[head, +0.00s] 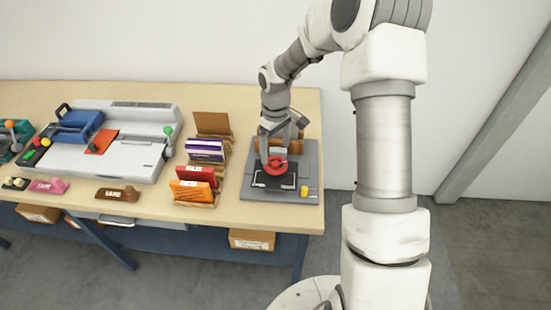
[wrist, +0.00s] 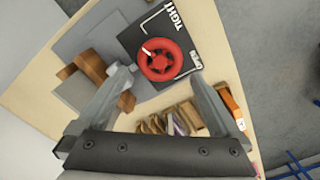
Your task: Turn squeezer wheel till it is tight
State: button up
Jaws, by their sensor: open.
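The squeezer wheel (wrist: 167,66) is a red wheel on a black plate (wrist: 130,38) marked TIGHT and OPEN in the wrist view. A short pale mark on the wheel points toward the upper left in that view. The wheel also shows in the head view (head: 276,166), on the grey squeezer base (head: 254,189) at the table's right end. My gripper (wrist: 158,80) is open and empty, with its two fingers apart on either side of the wheel in the picture. In the head view my gripper (head: 278,150) hangs just above the wheel; whether it touches cannot be told.
Brown wooden blocks (wrist: 88,68) stand beside the wheel on the base. A yellow knob (head: 304,191) sits at its front right corner. Racks with coloured packs (head: 198,175) stand just left. A large white machine (head: 115,150) fills the table (head: 235,212) farther left.

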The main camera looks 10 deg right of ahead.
aim_at(275, 163)
jog(key=shift+f, duration=2.7)
jog(key=c, duration=1)
jog(key=o, duration=1)
jog(key=shift+r, duration=0.1)
notch_tip(275, 163, up, 17)
jog(key=shift+r+b, duration=0.2)
jog(key=shift+b, duration=0.15)
